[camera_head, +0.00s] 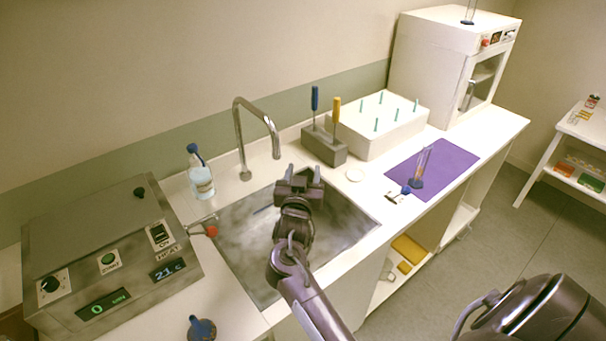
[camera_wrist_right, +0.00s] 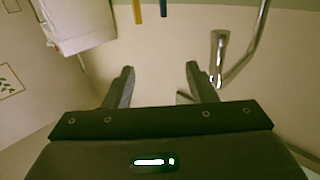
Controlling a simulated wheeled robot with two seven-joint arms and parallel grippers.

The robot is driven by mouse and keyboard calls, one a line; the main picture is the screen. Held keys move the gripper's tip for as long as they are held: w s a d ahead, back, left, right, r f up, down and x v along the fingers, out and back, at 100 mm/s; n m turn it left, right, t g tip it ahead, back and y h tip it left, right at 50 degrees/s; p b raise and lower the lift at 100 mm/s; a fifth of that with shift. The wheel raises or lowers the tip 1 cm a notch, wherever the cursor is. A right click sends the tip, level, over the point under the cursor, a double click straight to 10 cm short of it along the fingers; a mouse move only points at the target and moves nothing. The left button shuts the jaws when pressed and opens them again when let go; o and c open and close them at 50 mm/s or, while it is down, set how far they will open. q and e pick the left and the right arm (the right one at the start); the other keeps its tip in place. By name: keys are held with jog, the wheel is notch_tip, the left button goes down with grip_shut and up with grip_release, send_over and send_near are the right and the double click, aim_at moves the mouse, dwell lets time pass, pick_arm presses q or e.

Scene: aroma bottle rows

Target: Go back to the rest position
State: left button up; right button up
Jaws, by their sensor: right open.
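My right gripper (camera_head: 299,172) is above the sink (camera_head: 345,232) in the head view, with its fingers pointing away toward the back wall. In the right wrist view its two fingers (camera_wrist_right: 160,67) stand apart with nothing between them. The tap (camera_head: 240,145) rises behind the sink, to the left of the gripper. The tap also shows in the right wrist view (camera_wrist_right: 250,50), to the right of the fingers. My left gripper is in neither view.
A grey control box (camera_head: 108,250) and a spray bottle (camera_head: 201,178) stand left of the sink. Right of it are a grey block (camera_head: 323,148) with two upright tools, a white pegged box (camera_head: 385,135), a purple mat (camera_head: 440,158) with a glass cylinder (camera_head: 420,168), and a white oven (camera_head: 430,75).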

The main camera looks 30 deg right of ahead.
jog(key=s+a+f+n+g+y, duration=0.3)
jog(key=s+a+g+y, duration=0.15)
jog(key=s, duration=0.45)
jog(key=s+a+f+n+g+y, duration=0.35)
jog(key=s+a, duration=0.25)
jog(key=s, duration=0.4)
jog(key=s+a+f+n+g+y, duration=0.25)
jog(key=s+a+y, duration=0.2)
jog(key=s, duration=0.45)
notch_tip(320, 180, down, 32)
jog(key=n+g+b, duration=0.1)
jog(key=b, duration=0.5)
jog(key=s+d+f+b, duration=0.1)
jog(key=s+f+b, duration=0.1)
jog(key=s+f, duration=0.8)
jog(key=s+d+f+g+h+b, duration=0.1)
jog(key=s+d+f+b, duration=0.1)
jog(key=s+f, duration=0.9)
notch_tip(320, 180, down, 4)
jog(key=shift+f, duration=0.25)
jog(key=shift+s+g, duration=0.2)
jog(key=shift+g, duration=0.05)
